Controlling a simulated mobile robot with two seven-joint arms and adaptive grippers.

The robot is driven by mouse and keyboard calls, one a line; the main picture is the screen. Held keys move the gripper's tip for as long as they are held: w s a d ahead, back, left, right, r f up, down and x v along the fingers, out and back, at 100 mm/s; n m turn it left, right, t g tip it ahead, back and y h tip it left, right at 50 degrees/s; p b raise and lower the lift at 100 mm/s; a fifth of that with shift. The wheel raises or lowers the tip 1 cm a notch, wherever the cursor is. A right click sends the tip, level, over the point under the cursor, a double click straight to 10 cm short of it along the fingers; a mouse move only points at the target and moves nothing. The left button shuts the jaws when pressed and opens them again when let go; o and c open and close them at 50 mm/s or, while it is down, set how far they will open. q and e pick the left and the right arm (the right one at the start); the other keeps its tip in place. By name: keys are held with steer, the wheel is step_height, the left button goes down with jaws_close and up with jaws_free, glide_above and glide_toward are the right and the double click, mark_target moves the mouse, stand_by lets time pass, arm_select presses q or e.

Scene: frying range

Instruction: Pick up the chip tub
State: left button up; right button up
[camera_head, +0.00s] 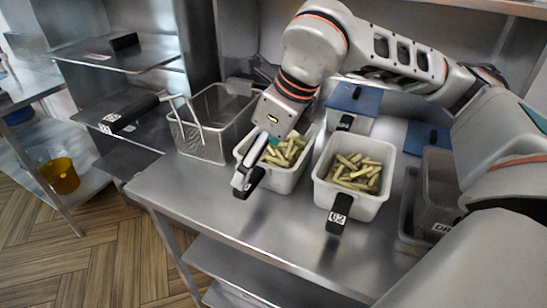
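Two white chip tubs filled with pale cut chips stand side by side on the steel counter. The left tub (284,180) is partly covered by my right gripper (256,167), which reaches down over its left front rim beside its black handle (253,183). I cannot tell whether the fingers are closed on that handle. The right tub (350,202) has a black handle (339,213) with a label that looks like "02", and nothing touches it. The arm in view comes in from the right. My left gripper is not in view.
A wire fry basket (203,140) stands left of the tubs. Blue-lidded containers (352,103) are behind, and a dark clear container (436,190) is at the right. Steel shelves (115,55) stand at left, with a yellow bucket (60,176) low down. The counter front is clear.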

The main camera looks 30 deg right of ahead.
steer(key=x, duration=0.6)
steer(key=shift+w+f, duration=0.15)
steer(key=shift+f, duration=0.05)
steer(key=c, duration=2)
steer(key=shift+o, duration=0.2)
steer(key=shift+r, duration=0.15)
